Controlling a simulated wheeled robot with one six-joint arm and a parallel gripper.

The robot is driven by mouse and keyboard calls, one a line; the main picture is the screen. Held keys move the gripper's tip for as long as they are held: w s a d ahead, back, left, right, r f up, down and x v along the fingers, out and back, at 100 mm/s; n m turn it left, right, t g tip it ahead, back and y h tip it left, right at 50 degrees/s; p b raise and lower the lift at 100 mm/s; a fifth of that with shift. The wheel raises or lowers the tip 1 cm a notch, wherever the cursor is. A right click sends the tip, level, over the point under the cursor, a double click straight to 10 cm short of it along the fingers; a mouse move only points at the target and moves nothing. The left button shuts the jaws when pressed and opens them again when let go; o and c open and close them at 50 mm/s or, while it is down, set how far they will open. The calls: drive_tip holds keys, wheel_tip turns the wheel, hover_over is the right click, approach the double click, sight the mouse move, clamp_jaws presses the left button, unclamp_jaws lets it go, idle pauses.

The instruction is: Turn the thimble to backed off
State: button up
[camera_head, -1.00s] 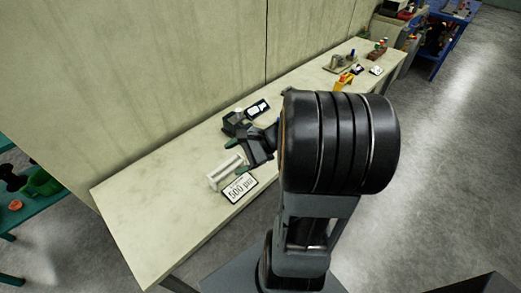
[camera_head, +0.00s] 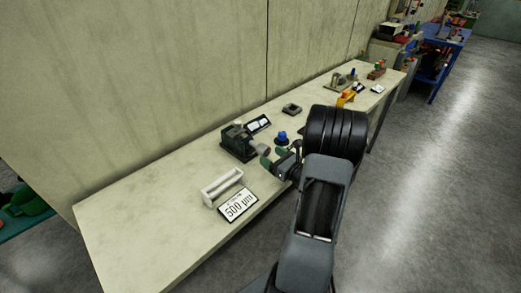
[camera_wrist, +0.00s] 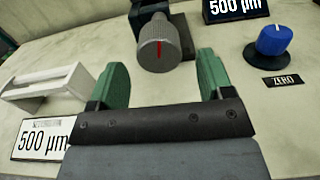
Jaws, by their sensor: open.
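The thimble (camera_wrist: 159,44) is a grey knurled knob with a red line on its end face, in the upper middle of the wrist view. In the head view the thimble (camera_head: 262,149) sticks out from a dark green device (camera_head: 238,143) on the bench. My gripper (camera_wrist: 157,72) is open, with a green-padded finger on each side, below the thimble in the wrist view. The thimble lies ahead of the gap between the fingers, and contact does not show. In the head view my gripper (camera_head: 272,165) is just in front of the thimble.
A blue knob (camera_wrist: 273,40) stands at the right, above a ZERO label (camera_wrist: 283,80). A white holder (camera_head: 222,187) and a 500 µm card (camera_head: 238,205) are at the left on the bench (camera_head: 150,215). A dark display (camera_head: 258,124) stands behind. The bench's left end is clear.

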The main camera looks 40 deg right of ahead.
sight(261, 149)
drive_tip(key=shift+w+a, duration=0.2)
drive_tip(key=shift+w, duration=0.75)
drive_tip(key=shift+w+a, duration=0.15)
drive_tip(key=shift+w, duration=0.8)
drive_tip(key=shift+w+a, duration=0.2)
drive_tip(key=shift+w, duration=0.75)
drive_tip(key=c, duration=0.9)
drive_tip(key=shift+f+n+b, duration=0.2)
drive_tip(key=shift+n+b, duration=0.5)
drive_tip(key=shift+b, duration=0.3)
drive_tip(key=shift+c, duration=0.2)
drive_tip(key=shift+r, duration=0.2)
